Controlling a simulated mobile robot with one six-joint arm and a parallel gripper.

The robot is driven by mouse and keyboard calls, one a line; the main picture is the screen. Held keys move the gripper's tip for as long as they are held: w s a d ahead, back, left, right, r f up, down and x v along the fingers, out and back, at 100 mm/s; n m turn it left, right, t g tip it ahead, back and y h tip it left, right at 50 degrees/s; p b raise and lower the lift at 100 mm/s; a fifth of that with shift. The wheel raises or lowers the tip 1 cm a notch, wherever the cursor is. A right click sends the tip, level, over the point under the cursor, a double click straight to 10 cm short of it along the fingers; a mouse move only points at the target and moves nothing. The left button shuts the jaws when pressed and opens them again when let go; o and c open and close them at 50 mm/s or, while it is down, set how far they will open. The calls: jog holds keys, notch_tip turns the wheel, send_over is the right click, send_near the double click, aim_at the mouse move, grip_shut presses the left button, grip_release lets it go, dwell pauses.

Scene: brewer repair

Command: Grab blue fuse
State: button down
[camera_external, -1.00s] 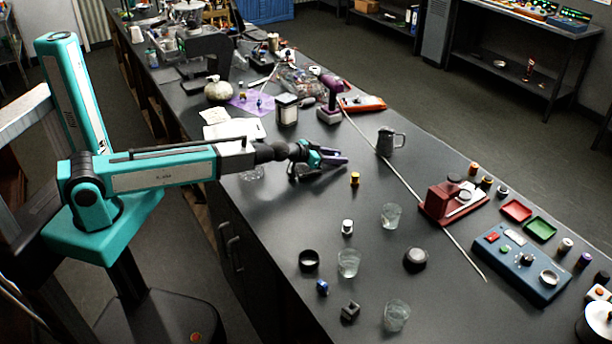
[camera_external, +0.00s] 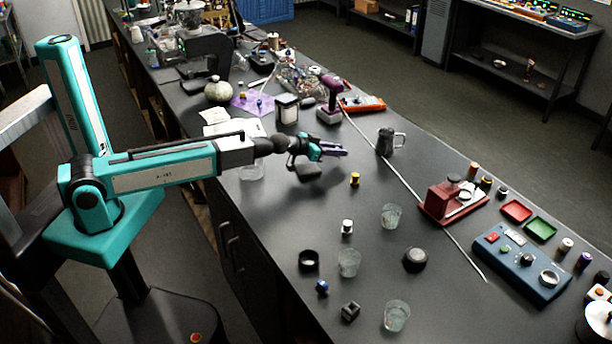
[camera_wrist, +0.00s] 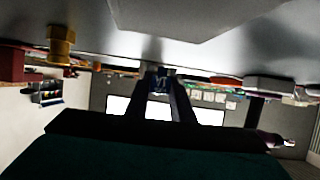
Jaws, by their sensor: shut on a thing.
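My gripper (camera_external: 340,151) is low over the middle of the bench, pointing right. In the wrist view, which shows the bench upside down along the top, its two fingers are shut on a small blue thing, the blue fuse (camera_wrist: 161,82). The fingers hide much of the fuse, and it is hard to make out in the external view. Another small blue piece (camera_external: 322,287) stands on the bench near the front edge, apart from my gripper.
Glasses (camera_external: 391,216) and a red device (camera_external: 452,199) are further right. A thin rod (camera_external: 395,177) crosses the bench.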

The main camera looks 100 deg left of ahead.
jog(key=shift+r+b, duration=0.9)
jog(key=shift+r, duration=2.55)
